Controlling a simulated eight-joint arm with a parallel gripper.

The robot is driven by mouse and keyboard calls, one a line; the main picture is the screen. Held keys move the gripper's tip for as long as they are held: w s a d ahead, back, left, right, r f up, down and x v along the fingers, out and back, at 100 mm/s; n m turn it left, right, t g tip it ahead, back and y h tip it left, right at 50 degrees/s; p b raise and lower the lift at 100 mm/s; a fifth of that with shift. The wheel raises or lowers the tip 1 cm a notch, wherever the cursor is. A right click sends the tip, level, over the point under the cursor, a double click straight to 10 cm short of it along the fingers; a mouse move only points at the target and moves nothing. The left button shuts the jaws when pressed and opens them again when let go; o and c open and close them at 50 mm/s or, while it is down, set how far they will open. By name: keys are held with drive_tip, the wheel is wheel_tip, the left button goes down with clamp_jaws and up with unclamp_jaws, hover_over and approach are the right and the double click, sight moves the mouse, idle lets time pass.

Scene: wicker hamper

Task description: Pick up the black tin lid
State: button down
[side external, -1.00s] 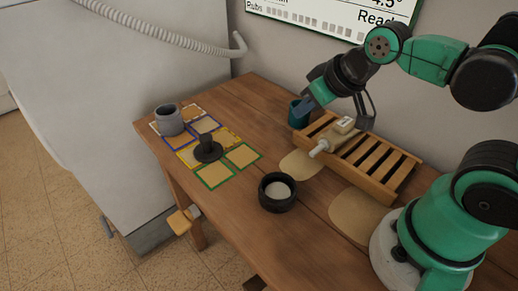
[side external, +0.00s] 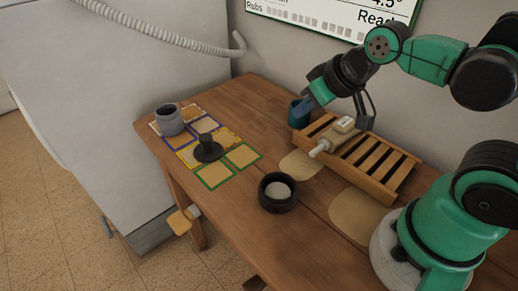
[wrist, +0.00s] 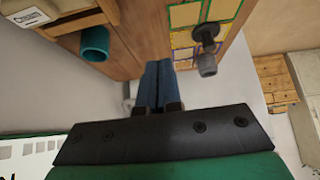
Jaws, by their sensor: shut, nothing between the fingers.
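The black tin lid (side external: 208,152) is a dark flat disc with an upright knob. It lies on the coloured-bordered squares at the left of the table. My gripper (side external: 313,98) is at the far side of the table, up by the teal cup and well to the right of the lid. In the wrist view its blue fingers (wrist: 158,68) are together with nothing between them.
A grey mug (side external: 169,119) stands just behind the lid. A black bowl (side external: 278,204) with pale contents stands mid-table. A teal cup (side external: 296,121) and a slatted wooden rack (side external: 372,181) with a white bottle (side external: 323,148) stand at the back. Bare wood separates cup and squares.

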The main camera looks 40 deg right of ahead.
drive_tip(key=shift+c, duration=2.1)
unclamp_jaws()
drive_tip(key=n+g, duration=0.4)
drive_tip(key=g, duration=0.2)
hover_over(206, 137)
drive_tip(key=shift+y, duration=0.3)
drive_tip(key=f, duration=0.6)
drive_tip(key=shift+s+d+f, duration=0.15)
drive_tip(key=shift+s+d, duration=0.05)
drive_tip(key=shift+s, duration=0.2)
drive_tip(key=shift+w+a+f, duration=0.1)
drive_tip(key=shift+w+f, duration=0.05)
drive_tip(key=shift+f, duration=0.85)
drive_tip(key=shift+w+a+f, duration=0.1)
drive_tip(key=shift+w+f, duration=0.05)
drive_tip(key=shift+f, duration=0.8)
drive_tip(key=shift+w+a+f, duration=0.1)
drive_tip(key=shift+w+f, duration=0.05)
drive_tip(key=shift+f, duration=0.85)
